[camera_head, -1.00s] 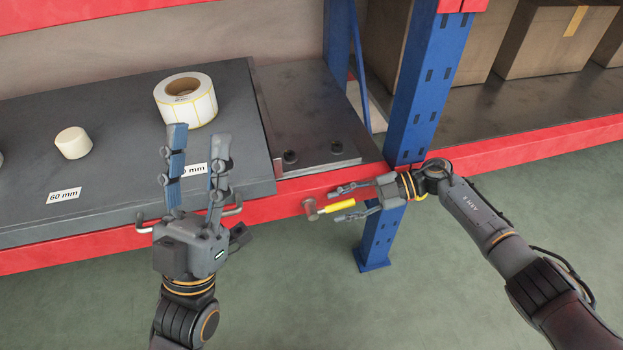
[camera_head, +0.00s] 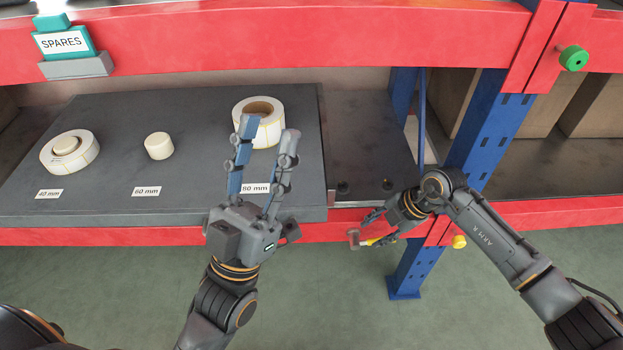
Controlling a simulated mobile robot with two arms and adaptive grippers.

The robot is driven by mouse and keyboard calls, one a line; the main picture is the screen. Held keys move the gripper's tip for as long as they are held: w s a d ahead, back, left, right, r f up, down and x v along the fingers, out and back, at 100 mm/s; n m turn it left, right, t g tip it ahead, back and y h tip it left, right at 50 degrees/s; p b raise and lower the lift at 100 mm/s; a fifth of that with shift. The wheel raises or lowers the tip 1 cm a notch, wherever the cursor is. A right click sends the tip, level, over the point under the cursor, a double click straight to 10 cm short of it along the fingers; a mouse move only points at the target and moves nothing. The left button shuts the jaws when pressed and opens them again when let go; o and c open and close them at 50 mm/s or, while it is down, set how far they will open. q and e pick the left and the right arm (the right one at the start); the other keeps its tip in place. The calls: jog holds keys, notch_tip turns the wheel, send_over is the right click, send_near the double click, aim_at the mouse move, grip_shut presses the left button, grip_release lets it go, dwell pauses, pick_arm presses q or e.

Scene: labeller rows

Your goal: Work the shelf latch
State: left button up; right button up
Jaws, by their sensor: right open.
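The shelf latch (camera_head: 354,239) is a small grey-brown pivot with a yellow handle (camera_head: 371,241) on the front of the red lower beam. My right gripper (camera_head: 368,230) reaches in from the right with its fingers apart around or close beside the handle. They partly hide it, and I cannot tell whether they touch it. My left gripper (camera_head: 268,135) points up with its fingers spread and empty, in front of the grey board. It overlaps a label roll (camera_head: 270,129) in the view.
The grey board (camera_head: 105,195) carries another roll (camera_head: 82,152), a white plug (camera_head: 159,146) and size labels. A blue upright (camera_head: 490,120) stands behind my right arm. A green knob (camera_head: 574,58), a yellow knob (camera_head: 459,242) and a SPARES sign (camera_head: 62,42) also show.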

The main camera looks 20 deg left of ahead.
jog(key=shift+s+a+r+t+h, duration=0.15)
jog(key=shift+a+r+t+h, duration=0.1)
jog(key=shift+a+h, duration=0.25)
jog(key=shift+s+a+r+t+h, duration=0.15)
jog(key=shift+a+r+h, duration=0.15)
jog(key=shift+h, duration=0.4)
notch_tip(320, 180, up, 14)
jog(key=s+d+f+h+p, duration=0.1)
jog(key=s+d+p, duration=0.1)
jog(key=p, duration=0.1)
jog(key=s+a+r+g+y+p, duration=0.1)
jog(key=s+a+r+y, duration=0.1)
jog(key=a+y, duration=0.3)
jog(key=s+a+r+g+y+p, duration=0.1)
jog(key=s+a+r+y+p, duration=0.1)
jog(key=a+y, duration=0.4)
jog(key=shift+s+a+r+n+g+p, duration=0.3)
jog(key=shift+s+a+r+n, duration=0.15)
jog(key=shift+a, duration=1.1)
